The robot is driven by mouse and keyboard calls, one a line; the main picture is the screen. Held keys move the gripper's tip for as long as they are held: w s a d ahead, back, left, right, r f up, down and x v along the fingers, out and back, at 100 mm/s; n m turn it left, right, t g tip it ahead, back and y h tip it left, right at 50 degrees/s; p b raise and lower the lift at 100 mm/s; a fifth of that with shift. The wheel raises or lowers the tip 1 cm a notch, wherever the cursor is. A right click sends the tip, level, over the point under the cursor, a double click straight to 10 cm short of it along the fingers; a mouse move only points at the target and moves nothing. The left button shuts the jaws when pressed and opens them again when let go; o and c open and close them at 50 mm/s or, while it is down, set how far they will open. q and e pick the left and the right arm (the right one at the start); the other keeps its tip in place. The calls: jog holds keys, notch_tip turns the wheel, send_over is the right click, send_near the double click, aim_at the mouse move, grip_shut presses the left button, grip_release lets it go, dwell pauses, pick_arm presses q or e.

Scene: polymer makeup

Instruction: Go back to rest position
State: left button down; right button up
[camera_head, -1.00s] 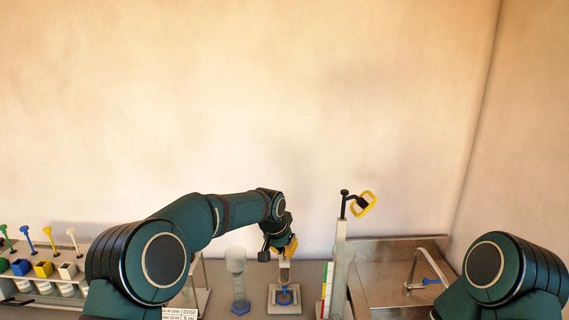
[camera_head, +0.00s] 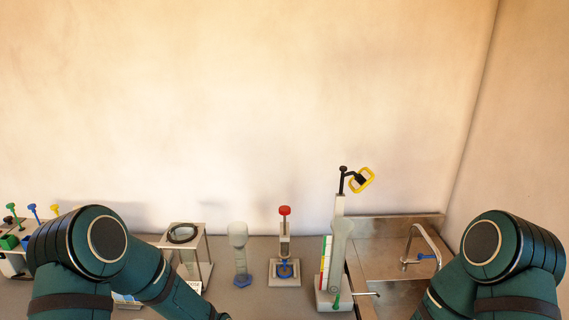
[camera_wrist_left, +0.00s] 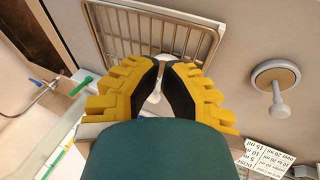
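My left arm (camera_head: 100,255) is folded at the lower left in the head view, and its gripper is outside that view. In the left wrist view the yellow fingers of my left gripper (camera_wrist_left: 165,63) have their dark tips close together with a narrow gap. A small pale shape shows in that gap, and I cannot tell whether it is held or behind. My right arm (camera_head: 500,265) is folded at the lower right in the head view. Its gripper is out of view.
On the counter stand a framed stand (camera_head: 205,250), a pale cylinder with blue base (camera_head: 240,258), a red-topped device (camera_head: 284,240) and a tall column (camera_head: 340,235) with a yellow handle. A sink (camera_head: 385,262) is at right.

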pick_arm(q)
jog(key=s+a+f+n, duration=0.2)
jog(key=s+a, duration=0.1)
jog(key=s, duration=0.9)
notch_tip(320, 180, down, 8)
jog(key=b, duration=0.8)
jog(key=shift+s+d+f+y, duration=0.25)
jog(key=shift+s+y, duration=0.05)
